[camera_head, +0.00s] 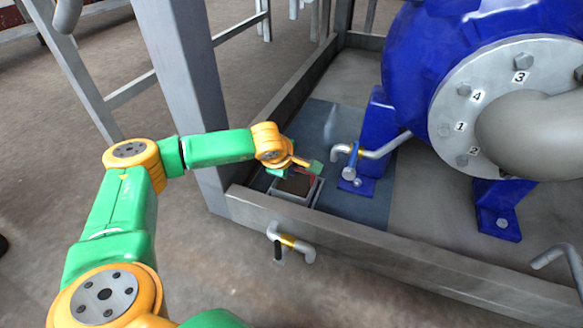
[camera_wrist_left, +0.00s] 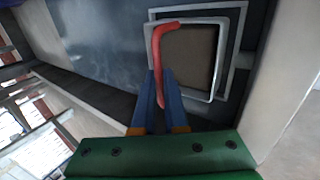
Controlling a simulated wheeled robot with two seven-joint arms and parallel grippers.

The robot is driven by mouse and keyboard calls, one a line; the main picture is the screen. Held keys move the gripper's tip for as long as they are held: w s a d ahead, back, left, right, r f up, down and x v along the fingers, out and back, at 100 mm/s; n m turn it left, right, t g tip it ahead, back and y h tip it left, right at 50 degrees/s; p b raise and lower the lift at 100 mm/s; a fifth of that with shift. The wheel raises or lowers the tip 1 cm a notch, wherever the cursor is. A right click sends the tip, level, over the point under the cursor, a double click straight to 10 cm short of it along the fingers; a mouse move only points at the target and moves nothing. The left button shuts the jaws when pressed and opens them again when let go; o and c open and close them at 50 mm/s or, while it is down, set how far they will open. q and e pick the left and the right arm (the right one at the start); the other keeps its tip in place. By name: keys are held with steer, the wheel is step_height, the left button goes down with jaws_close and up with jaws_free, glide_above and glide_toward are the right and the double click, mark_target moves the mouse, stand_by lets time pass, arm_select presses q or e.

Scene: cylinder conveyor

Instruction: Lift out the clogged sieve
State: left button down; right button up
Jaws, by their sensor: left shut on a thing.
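The sieve is a square, pale-rimmed tray with a brown, clogged face (camera_head: 294,185), at the inner corner of the pump's frame. In the left wrist view the sieve (camera_wrist_left: 188,58) shows within a larger grey square frame (camera_wrist_left: 241,50), offset from it with a dark gap on the right. I cannot tell how high it sits. A curved red handle (camera_wrist_left: 159,62) crosses the sieve's left edge. My left gripper (camera_wrist_left: 161,92) has its blue fingers shut on this handle. In the head view the left gripper (camera_head: 312,169) is just above the sieve. My right gripper is out of view.
A blue pump (camera_head: 420,60) with a large grey pipe stands at the right. A bent pipe (camera_head: 375,152) is close to the right of my gripper. A low metal beam (camera_head: 380,250) runs in front, and an upright post (camera_head: 185,80) stands left.

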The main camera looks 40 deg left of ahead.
arm_select(q)
steer(key=shift+r+p, duration=3)
steer(key=shift+r, duration=1.1)
steer(key=shift+r+p, duration=0.2)
steer(key=shift+p, duration=0.2)
steer(key=shift+r, duration=0.1)
